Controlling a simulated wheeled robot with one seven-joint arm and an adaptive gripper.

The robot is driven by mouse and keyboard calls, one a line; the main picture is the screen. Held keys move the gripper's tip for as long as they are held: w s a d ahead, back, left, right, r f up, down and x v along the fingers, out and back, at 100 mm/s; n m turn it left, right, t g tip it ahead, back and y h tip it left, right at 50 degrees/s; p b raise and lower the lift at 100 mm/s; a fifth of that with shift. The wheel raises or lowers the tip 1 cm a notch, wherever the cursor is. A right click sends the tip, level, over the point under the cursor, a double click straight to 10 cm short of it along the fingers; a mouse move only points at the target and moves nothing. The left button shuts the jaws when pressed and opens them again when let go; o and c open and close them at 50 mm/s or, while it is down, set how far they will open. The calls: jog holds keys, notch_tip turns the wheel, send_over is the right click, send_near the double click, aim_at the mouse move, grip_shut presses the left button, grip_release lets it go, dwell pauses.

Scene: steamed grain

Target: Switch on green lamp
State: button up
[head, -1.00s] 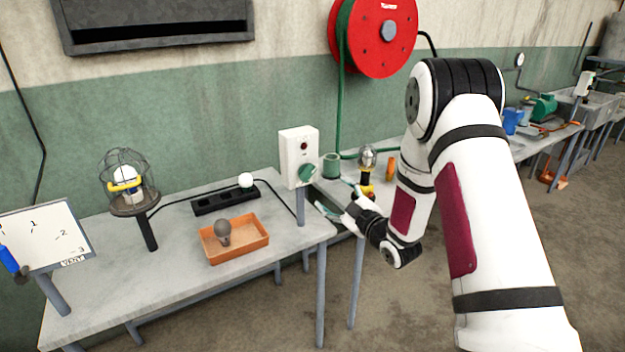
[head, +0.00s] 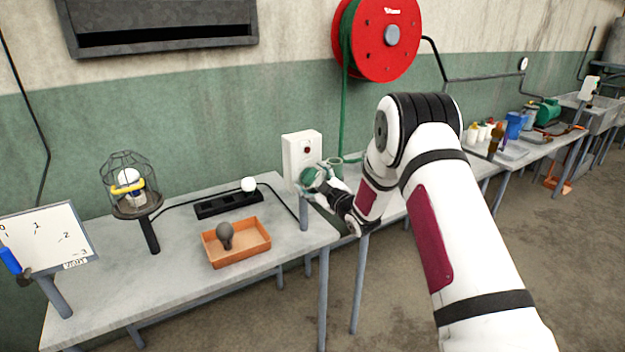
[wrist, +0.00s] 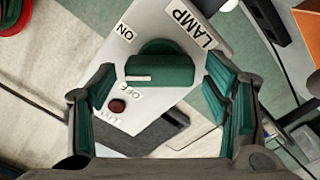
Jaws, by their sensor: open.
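A white switch box (head: 300,150) on a post stands at the right end of the near table. In the wrist view its face carries a green knob (wrist: 160,68), labels reading LAMP, ON and OFF, and a dark red indicator (wrist: 117,105). The knob's white mark lies nearer OFF than ON. My gripper (wrist: 160,80) is open, with one teal-padded finger on each side of the knob; contact is not clear. In the head view my gripper (head: 322,190) is at the box's front and partly covers the knob. A caged lamp (head: 130,182) stands at left; no green light shows.
An orange tray (head: 236,257) holding a grey bulb (head: 225,235) and a black socket strip (head: 228,204) lie on the near table. A white board (head: 45,236) stands at far left. Bottles and containers crowd the table behind my arm. A red hose reel (head: 376,36) hangs above.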

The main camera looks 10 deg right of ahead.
jog(key=shift+w, duration=0.1)
jog(key=c, duration=1.2)
jog(key=shift+o, duration=0.2)
jog(key=shift+m, duration=0.3)
jog(key=m+b, duration=0.1)
jog(key=m, duration=0.2)
jog(key=shift+d+m, duration=0.1)
jog(key=shift+m, duration=0.2)
jog(key=shift+m+b, duration=0.45)
jog(key=shift+m, duration=1.55)
jog(key=o, duration=1.2)
jog(key=shift+c, duration=0.2)
